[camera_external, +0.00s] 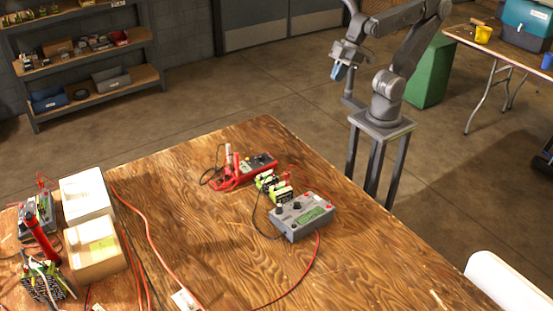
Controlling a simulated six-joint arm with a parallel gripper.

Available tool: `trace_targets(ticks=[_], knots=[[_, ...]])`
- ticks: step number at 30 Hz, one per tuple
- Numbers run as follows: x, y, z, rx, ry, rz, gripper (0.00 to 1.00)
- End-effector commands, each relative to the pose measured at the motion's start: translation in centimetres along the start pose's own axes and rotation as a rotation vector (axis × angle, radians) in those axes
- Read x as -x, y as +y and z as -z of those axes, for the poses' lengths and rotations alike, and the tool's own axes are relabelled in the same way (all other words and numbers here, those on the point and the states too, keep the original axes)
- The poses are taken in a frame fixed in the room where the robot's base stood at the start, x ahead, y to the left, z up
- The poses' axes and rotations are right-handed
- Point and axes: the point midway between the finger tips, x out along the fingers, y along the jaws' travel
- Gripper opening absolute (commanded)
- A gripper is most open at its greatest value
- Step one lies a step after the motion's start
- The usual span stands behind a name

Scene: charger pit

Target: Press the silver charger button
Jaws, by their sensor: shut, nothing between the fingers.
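A grey charger (302,216) with a green display and dark knobs sits on the wooden table, right of the middle. Its silver button is too small to make out. Yellow-green battery packs (274,187) stand close behind it, with red and black wires running between them. My gripper (338,72) is up in the air at the top, beyond the table's far edge and well away from the charger. It is small in the view, and its fingers are shut with nothing between them.
A red device (243,170) with upright parts lies behind the batteries. Red cables cross the tabletop. The table's right side is mostly clear.

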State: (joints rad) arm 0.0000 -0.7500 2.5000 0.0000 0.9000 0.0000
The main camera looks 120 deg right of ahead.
Motion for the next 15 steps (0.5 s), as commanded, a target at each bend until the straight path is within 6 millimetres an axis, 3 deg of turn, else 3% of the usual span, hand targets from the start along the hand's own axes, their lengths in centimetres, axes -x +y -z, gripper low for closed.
trace_targets(ticks=[10, 15], knots=[[-0.4, -0.3, 0.3, 0.011, 0.003, 0.013, 0.00], [-2.7, -2.0, 2.4, 0.072, 0.032, 0.081, 0.00]])
